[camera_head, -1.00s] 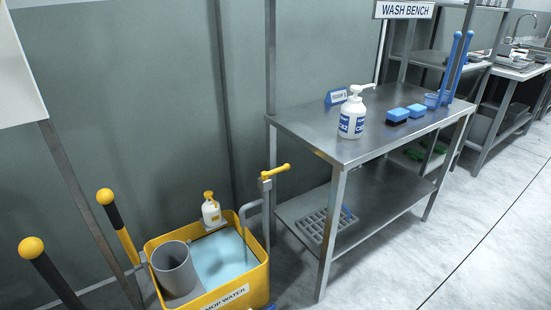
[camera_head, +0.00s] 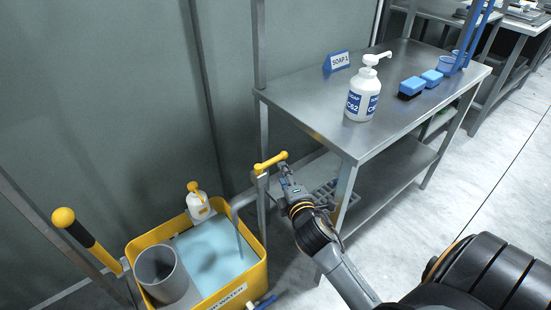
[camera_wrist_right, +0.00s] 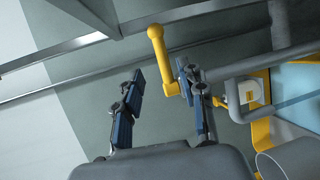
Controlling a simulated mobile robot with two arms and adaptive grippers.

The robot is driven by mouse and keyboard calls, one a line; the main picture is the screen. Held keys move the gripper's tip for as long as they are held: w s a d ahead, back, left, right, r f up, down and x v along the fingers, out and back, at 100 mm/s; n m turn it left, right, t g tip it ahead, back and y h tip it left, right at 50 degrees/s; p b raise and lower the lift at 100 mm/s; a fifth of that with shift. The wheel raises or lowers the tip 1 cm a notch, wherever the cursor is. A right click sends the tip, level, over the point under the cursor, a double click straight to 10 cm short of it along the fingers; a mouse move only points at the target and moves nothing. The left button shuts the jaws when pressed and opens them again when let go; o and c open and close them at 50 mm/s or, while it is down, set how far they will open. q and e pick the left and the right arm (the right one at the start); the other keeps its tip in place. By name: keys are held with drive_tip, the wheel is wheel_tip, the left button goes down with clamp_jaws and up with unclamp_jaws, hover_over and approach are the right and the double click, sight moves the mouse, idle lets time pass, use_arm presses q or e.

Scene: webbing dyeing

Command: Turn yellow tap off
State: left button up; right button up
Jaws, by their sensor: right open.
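The yellow tap handle (camera_head: 270,162) is a bar with a rounded end on top of a grey post. In the right wrist view, the yellow handle (camera_wrist_right: 160,52) lies between and just ahead of the open fingertips (camera_wrist_right: 160,74), nearer the right finger. Whether a finger touches it I cannot tell. My left gripper is not in view.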

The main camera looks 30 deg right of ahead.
sight(277, 161)
drive_tip(key=b+x, duration=0.1)
drive_tip(key=x, duration=0.7)
drive_tip(key=shift+f, duration=0.1)
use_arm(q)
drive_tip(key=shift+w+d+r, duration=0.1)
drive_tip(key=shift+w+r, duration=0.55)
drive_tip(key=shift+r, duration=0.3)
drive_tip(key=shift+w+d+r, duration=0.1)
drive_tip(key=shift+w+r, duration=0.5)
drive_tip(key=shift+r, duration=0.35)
use_arm(e)
drive_tip(key=shift+w+d+f, duration=0.1)
drive_tip(key=shift+w+d, duration=0.1)
drive_tip(key=shift+w, duration=0.45)
clamp_jaws()
